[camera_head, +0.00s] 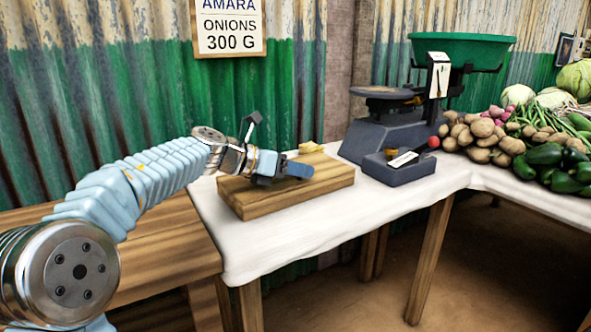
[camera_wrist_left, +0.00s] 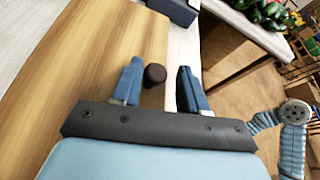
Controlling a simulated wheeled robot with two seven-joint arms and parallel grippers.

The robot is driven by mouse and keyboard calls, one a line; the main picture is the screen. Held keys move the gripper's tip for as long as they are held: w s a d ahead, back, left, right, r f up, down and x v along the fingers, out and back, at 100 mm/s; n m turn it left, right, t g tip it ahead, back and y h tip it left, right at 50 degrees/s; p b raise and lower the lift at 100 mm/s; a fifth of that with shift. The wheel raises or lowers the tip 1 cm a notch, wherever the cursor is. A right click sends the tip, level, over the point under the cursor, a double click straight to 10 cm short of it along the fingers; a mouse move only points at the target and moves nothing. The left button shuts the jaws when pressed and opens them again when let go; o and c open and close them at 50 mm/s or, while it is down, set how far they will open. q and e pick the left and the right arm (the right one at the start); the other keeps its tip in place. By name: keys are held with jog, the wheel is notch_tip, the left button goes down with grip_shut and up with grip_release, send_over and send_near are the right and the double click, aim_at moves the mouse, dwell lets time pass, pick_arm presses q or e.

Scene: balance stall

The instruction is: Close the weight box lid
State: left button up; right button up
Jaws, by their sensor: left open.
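The wooden weight box (camera_head: 290,198) sits on the white cloth of the stall table. Its top looks flat and level, as if the lid lies down on it; I cannot tell whether it is fully seated. In the left wrist view the wood surface (camera_wrist_left: 85,60) fills the left side, with a dark round knob (camera_wrist_left: 155,73) near its edge. My left gripper (camera_head: 290,168) is just above the box top. In the wrist view its open fingers (camera_wrist_left: 158,82) stand either side of the knob, apart from it. My right gripper is not in view.
A blue-grey scale (camera_head: 395,140) with a green pan (camera_head: 460,50) stands to the right behind the box. Potatoes (camera_head: 480,135) and green peppers (camera_head: 548,168) are heaped farther right. The white cloth (camera_head: 300,235) in front is clear. A sign (camera_head: 230,28) hangs on the corrugated wall.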

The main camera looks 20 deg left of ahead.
pick_arm(q)
jog(key=p+v, duration=0.1)
jog(key=v, duration=1.2)
jog(key=shift+a, duration=0.15)
jog(key=shift+s+a+r, duration=0.1)
jog(key=shift+s+a, duration=0.05)
jog(key=shift+s, duration=0.1)
